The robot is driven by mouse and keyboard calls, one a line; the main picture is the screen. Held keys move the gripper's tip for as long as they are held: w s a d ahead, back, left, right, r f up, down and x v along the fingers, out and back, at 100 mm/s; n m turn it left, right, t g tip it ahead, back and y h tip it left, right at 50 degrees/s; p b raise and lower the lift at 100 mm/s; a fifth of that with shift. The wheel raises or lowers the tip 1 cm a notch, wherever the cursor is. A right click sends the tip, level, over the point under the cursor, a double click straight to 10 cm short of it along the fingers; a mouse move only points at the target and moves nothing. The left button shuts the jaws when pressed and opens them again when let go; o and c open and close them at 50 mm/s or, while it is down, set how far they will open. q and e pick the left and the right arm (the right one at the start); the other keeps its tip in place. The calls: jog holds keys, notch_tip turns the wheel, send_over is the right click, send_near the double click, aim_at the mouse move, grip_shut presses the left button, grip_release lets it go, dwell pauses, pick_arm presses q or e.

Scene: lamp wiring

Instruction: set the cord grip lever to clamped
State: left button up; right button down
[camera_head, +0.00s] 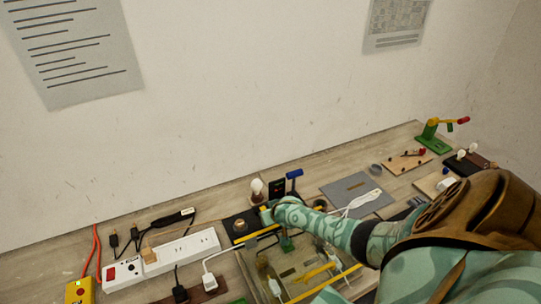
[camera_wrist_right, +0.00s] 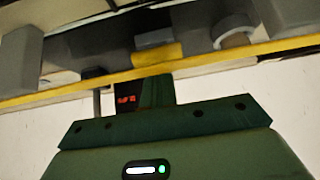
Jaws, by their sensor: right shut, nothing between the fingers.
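A blue-handled lever (camera_head: 294,174) stands upright beside a small black box with a red display (camera_head: 277,188) at the back middle of the bench. A green stand (camera_head: 431,131) with a yellow arm and a red tip is at the far right back. I cannot tell from these views which lever is the cord grip's or how it is set. My right gripper (camera_head: 266,214) is shut and empty, just in front of the black box and below the blue handle. Its fingertips are small and partly hidden in the head view. My left gripper is not in view.
A clear, yellow-edged tray or frame (camera_head: 300,272) lies under my right arm. A white power strip (camera_head: 180,254) and dark cords lie to the left. A bulb (camera_head: 257,187) stands left of the black box. A grey mat (camera_head: 352,193) lies to the right.

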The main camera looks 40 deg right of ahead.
jog(key=shift+s+a+f, duration=0.35)
jog(key=shift+s+f, duration=0.3)
jog(key=shift+f, duration=0.1)
jog(key=shift+s+r, duration=0.1)
jog(key=w+r+p+v, duration=0.1)
jog(key=p+v, duration=0.6)
jog(key=v, duration=0.9)
jog(key=shift+d+r, duration=0.25)
jog(key=shift+d, duration=0.05)
jog(key=shift+w+f, duration=0.1)
